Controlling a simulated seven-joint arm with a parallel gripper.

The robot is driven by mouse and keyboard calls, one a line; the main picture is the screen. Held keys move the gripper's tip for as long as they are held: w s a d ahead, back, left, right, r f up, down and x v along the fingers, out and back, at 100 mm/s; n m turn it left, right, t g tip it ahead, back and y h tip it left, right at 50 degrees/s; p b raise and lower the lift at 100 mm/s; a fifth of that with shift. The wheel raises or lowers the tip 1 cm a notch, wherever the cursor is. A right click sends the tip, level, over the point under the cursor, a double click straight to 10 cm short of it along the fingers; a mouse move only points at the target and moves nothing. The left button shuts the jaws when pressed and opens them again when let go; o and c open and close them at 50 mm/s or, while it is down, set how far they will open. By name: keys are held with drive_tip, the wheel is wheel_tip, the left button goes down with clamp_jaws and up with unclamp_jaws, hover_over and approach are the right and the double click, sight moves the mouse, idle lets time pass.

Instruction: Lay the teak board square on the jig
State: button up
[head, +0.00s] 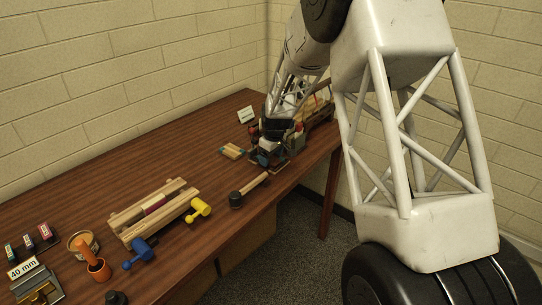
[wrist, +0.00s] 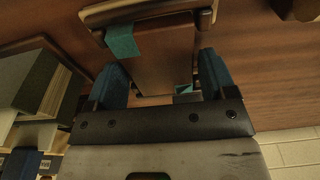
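In the wrist view, a flat brown board (wrist: 160,62) lies between the two blue fingertips of my gripper (wrist: 163,77). Its sides run close along both fingers; I cannot tell whether they are gripped. A teal patch (wrist: 123,41) shows at its far left corner, another at its near right. A pale wooden strip with dark ends (wrist: 150,9) crosses beyond it, perhaps part of the jig. In the head view my gripper (head: 266,158) is low over the far right part of the table. A small pale wooden piece with teal corners (head: 232,152) lies just left of it.
A mallet (head: 249,190) lies by the table's front edge near my gripper. A small white sign (head: 246,114) stands behind. The table's back middle is clear.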

sight(274, 159)
drive_tip(key=shift+o, duration=1)
wheel_tip(274, 159, up, 12)
drive_tip(key=s+d, duration=0.1)
drive_tip(key=shift+r, duration=0.1)
idle(0.6)
